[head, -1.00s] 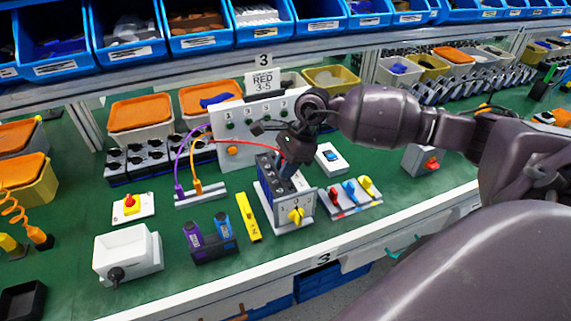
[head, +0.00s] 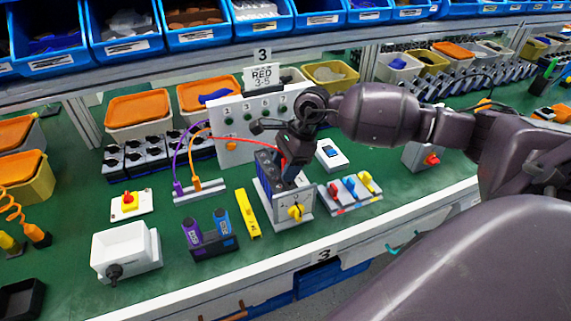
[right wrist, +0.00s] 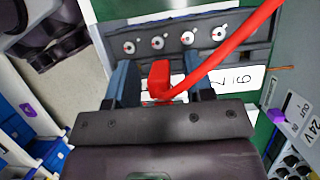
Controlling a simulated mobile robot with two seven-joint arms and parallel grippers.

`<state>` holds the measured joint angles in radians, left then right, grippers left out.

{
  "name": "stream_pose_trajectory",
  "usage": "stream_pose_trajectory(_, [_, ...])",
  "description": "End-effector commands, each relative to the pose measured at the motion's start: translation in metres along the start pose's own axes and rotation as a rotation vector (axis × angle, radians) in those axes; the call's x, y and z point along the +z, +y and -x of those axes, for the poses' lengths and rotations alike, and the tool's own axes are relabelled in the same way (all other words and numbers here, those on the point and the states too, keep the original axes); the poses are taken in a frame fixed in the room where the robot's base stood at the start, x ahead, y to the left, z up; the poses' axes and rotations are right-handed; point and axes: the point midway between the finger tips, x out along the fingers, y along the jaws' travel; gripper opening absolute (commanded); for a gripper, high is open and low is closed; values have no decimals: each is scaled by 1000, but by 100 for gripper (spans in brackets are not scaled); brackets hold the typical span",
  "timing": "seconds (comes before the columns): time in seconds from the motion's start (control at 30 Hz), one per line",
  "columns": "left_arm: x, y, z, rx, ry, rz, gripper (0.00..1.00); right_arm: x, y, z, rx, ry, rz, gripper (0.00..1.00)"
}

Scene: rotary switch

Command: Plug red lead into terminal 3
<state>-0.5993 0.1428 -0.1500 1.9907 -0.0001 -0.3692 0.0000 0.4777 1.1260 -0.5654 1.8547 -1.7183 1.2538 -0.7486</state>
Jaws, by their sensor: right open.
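The red lead (head: 250,142) runs from the left towards my right gripper (head: 282,168). In the right wrist view its red plug (right wrist: 159,78) stands between the two blue-grey fingers of my right gripper (right wrist: 160,85), which is open around it. Just beyond the plug is a dark terminal row (right wrist: 172,42) with several round metal terminals. The plug's tip is hidden, so I cannot tell whether it sits in a terminal. In the head view the gripper is over the dark-topped switch box (head: 290,213) with a yellow knob (head: 296,211). My left gripper is out of view.
A card reading RED 3-5 (head: 262,77) stands behind the white panel (head: 231,127). Purple (head: 177,160) and orange (head: 193,155) leads arch at the left. Coloured levers (head: 350,187) stand right of the box.

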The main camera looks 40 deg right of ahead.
Motion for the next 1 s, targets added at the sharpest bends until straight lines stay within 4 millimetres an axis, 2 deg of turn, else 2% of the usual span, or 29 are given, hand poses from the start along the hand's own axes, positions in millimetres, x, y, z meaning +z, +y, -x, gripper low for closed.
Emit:
stream_pose_trajectory(0.07, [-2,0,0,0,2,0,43,0,0,2,-1,0,0,48])
stream_pose_trajectory(0.17, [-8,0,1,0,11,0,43,0,-1,16,-3,2,1,48])
stream_pose_trajectory(0.4, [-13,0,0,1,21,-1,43,0,0,62,-3,3,1,48])
stream_pose_trajectory(0.6, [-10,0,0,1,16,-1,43,0,0,92,-3,1,0,48])
stream_pose_trajectory(0.8, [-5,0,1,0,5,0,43,0,0,106,0,1,1,48])
stream_pose_trajectory(1.0, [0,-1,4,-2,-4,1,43,0,0,108,0,0,1,48])
